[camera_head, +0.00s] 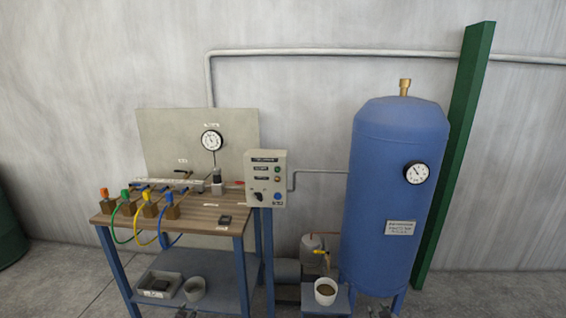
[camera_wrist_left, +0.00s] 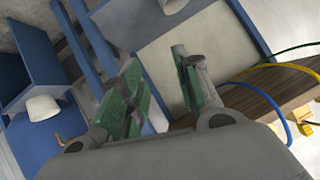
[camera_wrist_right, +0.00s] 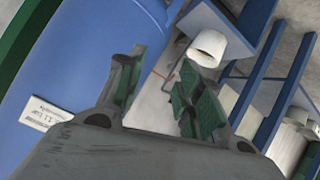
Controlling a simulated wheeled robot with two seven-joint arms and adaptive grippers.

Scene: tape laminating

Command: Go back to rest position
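My left gripper (camera_head: 186,313) shows only as small tips at the bottom edge of the head view, in front of the workbench. In the left wrist view its green-padded fingers (camera_wrist_left: 155,80) are apart with nothing between them. My right gripper (camera_head: 381,313) shows as small tips at the bottom edge, below the blue tank (camera_head: 395,170). In the right wrist view its fingers (camera_wrist_right: 157,85) are apart and empty. Both grippers appear clear of the objects around them.
A white cup (camera_head: 325,291) sits on a low stand. A tray (camera_head: 160,286) and bowl (camera_head: 194,288) are on the lower shelf.

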